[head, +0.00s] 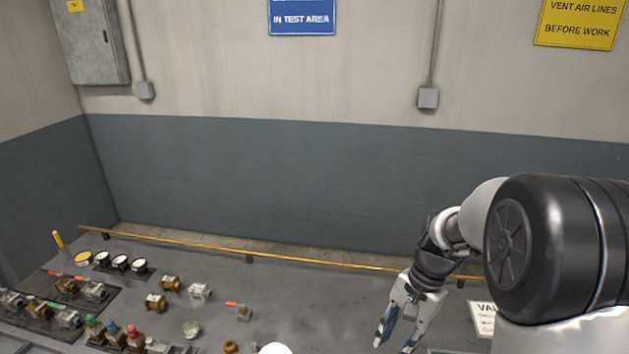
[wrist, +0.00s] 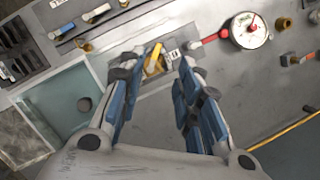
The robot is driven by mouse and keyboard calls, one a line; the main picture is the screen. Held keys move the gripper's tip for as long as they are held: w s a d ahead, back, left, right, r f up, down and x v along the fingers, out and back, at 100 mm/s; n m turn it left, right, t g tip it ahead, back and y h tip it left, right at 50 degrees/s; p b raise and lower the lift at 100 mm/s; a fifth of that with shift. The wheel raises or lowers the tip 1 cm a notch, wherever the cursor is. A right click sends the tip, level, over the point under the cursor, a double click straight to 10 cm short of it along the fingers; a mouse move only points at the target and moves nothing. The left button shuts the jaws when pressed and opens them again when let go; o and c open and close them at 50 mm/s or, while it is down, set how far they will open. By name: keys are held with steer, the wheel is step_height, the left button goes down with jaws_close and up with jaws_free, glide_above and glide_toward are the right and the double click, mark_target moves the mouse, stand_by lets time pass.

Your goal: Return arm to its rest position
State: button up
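My gripper (head: 396,338) hangs at the right of the head view, its blue-padded fingers pointing down over the bench. In the wrist view my gripper (wrist: 158,72) has its two fingers spread apart, with nothing clearly held between them. A yellow-handled piece (wrist: 153,60) shows in the gap between the fingertips; it appears to lie on the surface beyond them. My arm reaches in from the right edge of the head view and bends down to the gripper.
In the wrist view a round gauge (wrist: 249,30) and a glass-like tray (wrist: 60,98) lie nearby.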

steer(key=s+a+r+n+t+h+b, duration=0.2)
steer(key=s+r+n+t, duration=0.15)
steer(key=s+r, duration=0.45)
steer(key=s+a+r+n+t+h+b, duration=0.1)
steer(key=s+n+t+b, duration=0.1)
steer(key=s+n, duration=0.4)
steer(key=s+t, duration=0.1)
steer(key=s, duration=0.4)
steer(key=shift+s+b, duration=0.25)
steer(key=shift+b, duration=0.1)
